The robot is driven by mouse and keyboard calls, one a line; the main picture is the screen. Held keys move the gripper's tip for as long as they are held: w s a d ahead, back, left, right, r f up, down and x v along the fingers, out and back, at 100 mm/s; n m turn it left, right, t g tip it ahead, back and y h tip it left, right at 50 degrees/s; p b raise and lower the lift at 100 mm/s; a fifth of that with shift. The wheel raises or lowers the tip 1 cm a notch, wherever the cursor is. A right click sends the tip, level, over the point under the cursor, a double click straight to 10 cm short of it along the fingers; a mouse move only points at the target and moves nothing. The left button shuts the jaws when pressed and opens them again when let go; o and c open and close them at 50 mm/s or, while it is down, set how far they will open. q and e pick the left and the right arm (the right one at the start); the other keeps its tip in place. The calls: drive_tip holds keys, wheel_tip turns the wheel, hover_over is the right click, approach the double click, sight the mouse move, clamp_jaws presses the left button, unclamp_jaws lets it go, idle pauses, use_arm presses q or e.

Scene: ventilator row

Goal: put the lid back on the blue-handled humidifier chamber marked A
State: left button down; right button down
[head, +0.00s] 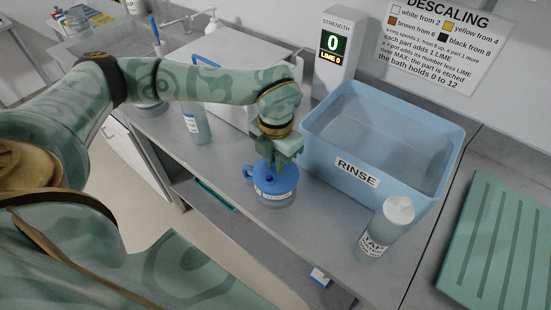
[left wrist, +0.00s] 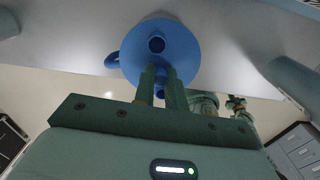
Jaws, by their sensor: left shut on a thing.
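The humidifier chamber (head: 275,201) stands upright near the front edge of the grey counter, with a blue loop handle (head: 248,173) on its left; the small print on its label is too small to read. Its round blue lid (head: 286,184) is at the chamber's top; I cannot tell whether it is fully seated. My left gripper (head: 274,165) points down from above, shut on the lid's middle. In the left wrist view the gripper's fingers (left wrist: 160,70) are close together over the blue lid (left wrist: 185,45), which has a round port. The right gripper is out of view.
A blue RINSE tub (head: 340,172) stands right of the chamber, and a white-capped bottle (head: 386,230) is in front of it. A labelled bottle (head: 196,125) and white box (head: 220,90) are behind left. A green ridged mat (head: 500,240) lies right.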

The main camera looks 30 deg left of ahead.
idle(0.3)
use_arm(q)
drive_tip(key=c, duration=0.9)
unclamp_jaws()
drive_tip(key=shift+r+p, duration=3.05)
drive_tip(key=shift+r, duration=0.5)
clamp_jaws()
